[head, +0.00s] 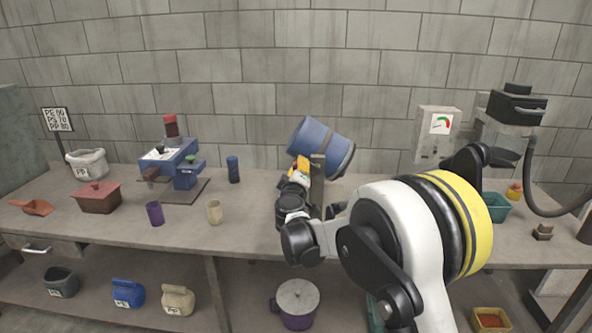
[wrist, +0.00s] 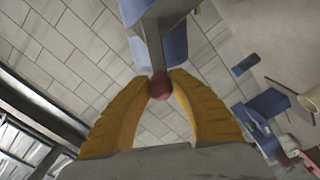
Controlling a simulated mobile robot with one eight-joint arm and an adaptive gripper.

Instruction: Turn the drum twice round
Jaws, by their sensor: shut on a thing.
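The blue drum (head: 322,142) sits tilted above the bench, with a dark band at its lower right end. A grey upright post (head: 317,182) stands in front of it. My gripper (head: 303,162) is at the drum's lower left, partly hidden by my own arm in the head view. In the wrist view the yellow fingers of my gripper (wrist: 160,82) are closed on a small red knob (wrist: 159,90). The knob is at the end of a grey bar (wrist: 152,48). Blue parts of the drum (wrist: 176,46) show behind the bar.
A blue machine (head: 172,160), a blue cup (head: 233,169), a purple cup (head: 155,213) and a beige cup (head: 214,212) stand left on the bench (head: 110,232). A grey gauge box (head: 436,135) and a teal bin (head: 496,206) are at right.

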